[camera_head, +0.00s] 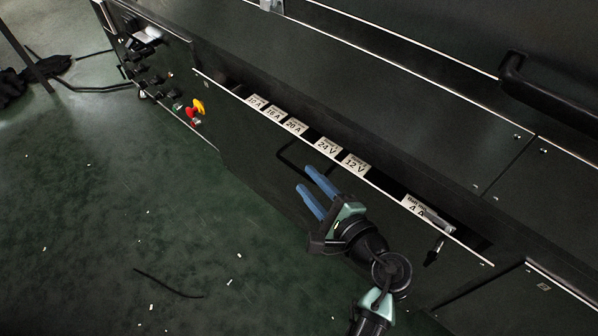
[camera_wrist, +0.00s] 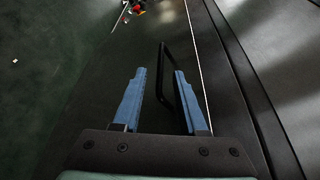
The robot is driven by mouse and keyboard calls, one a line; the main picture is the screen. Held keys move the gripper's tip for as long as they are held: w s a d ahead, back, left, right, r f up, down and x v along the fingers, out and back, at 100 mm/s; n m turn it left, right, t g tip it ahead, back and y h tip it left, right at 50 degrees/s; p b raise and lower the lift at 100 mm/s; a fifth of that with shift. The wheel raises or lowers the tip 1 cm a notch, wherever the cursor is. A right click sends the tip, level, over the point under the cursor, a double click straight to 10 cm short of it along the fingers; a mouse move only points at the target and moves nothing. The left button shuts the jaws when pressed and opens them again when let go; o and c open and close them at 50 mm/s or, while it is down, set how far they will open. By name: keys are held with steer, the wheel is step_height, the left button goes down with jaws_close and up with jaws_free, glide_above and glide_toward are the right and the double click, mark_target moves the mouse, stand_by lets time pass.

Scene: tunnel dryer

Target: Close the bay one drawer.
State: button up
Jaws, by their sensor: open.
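The drawer (camera_head: 250,170) is a dark box pulled part-way out of the dark machine, with a pale top edge. White labels such as 10 A, 16 A, 20 A, 24 V and 12 V show along its open top. A thin black loop handle (camera_head: 291,147) stands on its front. It also shows in the wrist view (camera_wrist: 178,52). My gripper (camera_head: 306,179) is open, with blue fingers in front of the drawer face beside the handle. In the wrist view my gripper (camera_wrist: 158,72) has the handle close by its right finger; I cannot tell whether they touch.
A control panel with a red and yellow stop button (camera_head: 197,107) and black knobs is at the left. A thick black handle (camera_head: 545,92) is on the machine's upper right. The green floor (camera_head: 120,230) is mostly free, with small scraps and a thin black strip (camera_head: 168,285).

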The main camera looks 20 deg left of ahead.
mark_target(302, 174)
steer(key=b+x, duration=0.1)
steer(key=x, duration=0.4)
steer(key=shift+w+a, duration=0.1)
steer(key=shift+w, duration=0.05)
jaws_close()
stand_by(1.3)
